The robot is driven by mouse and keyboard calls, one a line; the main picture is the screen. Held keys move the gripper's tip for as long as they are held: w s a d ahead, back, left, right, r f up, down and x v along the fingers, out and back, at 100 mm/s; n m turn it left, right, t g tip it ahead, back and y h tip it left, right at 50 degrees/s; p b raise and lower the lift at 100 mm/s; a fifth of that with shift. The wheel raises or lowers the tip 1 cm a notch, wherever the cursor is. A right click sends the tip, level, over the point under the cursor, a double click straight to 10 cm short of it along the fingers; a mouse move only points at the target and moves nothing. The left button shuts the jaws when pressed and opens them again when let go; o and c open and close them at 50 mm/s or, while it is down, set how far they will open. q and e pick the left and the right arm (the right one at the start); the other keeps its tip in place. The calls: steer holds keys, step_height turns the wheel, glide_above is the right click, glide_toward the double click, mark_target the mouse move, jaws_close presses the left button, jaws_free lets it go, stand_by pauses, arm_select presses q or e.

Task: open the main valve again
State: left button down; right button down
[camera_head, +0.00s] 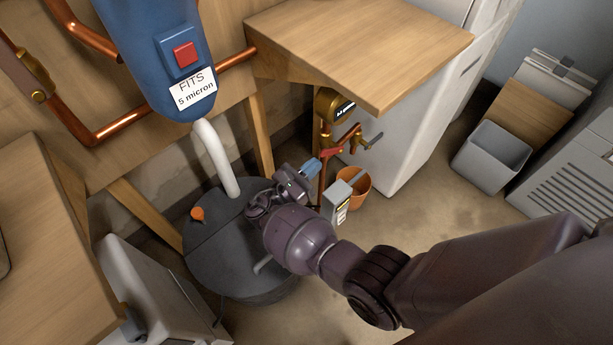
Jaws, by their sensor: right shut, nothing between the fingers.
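My right gripper (300,181) is shut and empty, above the dark round tub and close to the copper pipework under the wooden counter. A small blue piece (312,168) shows at its tip; I cannot tell whether it is a valve handle or touches the fingers. Just behind stands a vertical copper pipe (323,142) with a round brass meter (327,104) on top. A red-brown fitting (340,149) and a grey-tipped tap (372,142) branch off to the right. Which part is the main valve is unclear, and my gripper hides the lower pipework. My left gripper is out of view.
The dark tub (215,250) with a white hose (216,158) and orange knob (198,214) lies under my right arm. A grey labelled box (338,205) and orange bucket (357,184) are close right of the gripper. The wooden counter (365,45) overhangs the pipes.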

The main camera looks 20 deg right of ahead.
steer(key=shift+d+r, duration=0.1)
steer(key=shift+d, duration=0.1)
steer(key=shift+r, duration=0.15)
